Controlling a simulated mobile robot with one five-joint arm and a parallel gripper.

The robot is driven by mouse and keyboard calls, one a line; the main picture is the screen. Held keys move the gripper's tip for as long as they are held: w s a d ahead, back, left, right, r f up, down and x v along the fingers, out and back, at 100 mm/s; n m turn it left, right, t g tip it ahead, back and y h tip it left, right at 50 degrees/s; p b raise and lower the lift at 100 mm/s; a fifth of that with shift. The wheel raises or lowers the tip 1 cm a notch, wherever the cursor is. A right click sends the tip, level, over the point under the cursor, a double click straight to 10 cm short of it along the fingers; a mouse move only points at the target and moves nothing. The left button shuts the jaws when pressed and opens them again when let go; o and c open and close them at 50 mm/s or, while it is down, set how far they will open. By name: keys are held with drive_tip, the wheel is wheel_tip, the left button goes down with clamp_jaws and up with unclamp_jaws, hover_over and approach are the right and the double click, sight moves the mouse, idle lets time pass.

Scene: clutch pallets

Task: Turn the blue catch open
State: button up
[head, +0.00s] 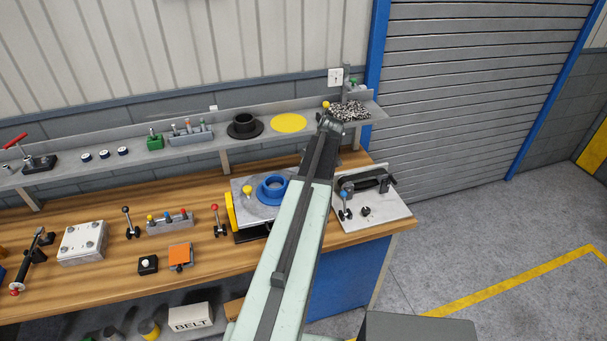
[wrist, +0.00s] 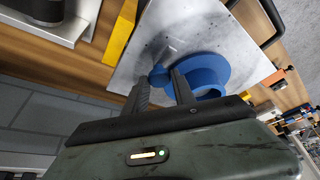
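A blue ring-shaped part (head: 273,188) lies on a grey metal plate (head: 240,208) on the workbench; I take it for the blue catch. In the wrist view the blue ring (wrist: 212,72) has a small round blue knob (wrist: 158,75) at its edge. My gripper (wrist: 160,80) is open, with one finger on either side of the knob in that view. I cannot tell how deep the fingers reach or whether they touch it. In the head view my arm hides the gripper and part of the plate's right side.
A red-knobbed lever (head: 217,220) stands farther left. Right of my arm, a white plate (head: 375,218) carries a blue-knobbed lever (head: 344,203). A shelf (head: 205,143) with small parts runs behind.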

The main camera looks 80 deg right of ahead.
drive_tip(key=o, duration=0.3)
drive_tip(key=shift+w, duration=0.15)
drive_tip(key=shift+o, duration=0.2)
drive_tip(key=shift+r, duration=0.1)
drive_tip(key=p+v, duration=0.7)
drive_tip(key=shift+r, duration=0.3)
drive_tip(key=shift+a, duration=0.1)
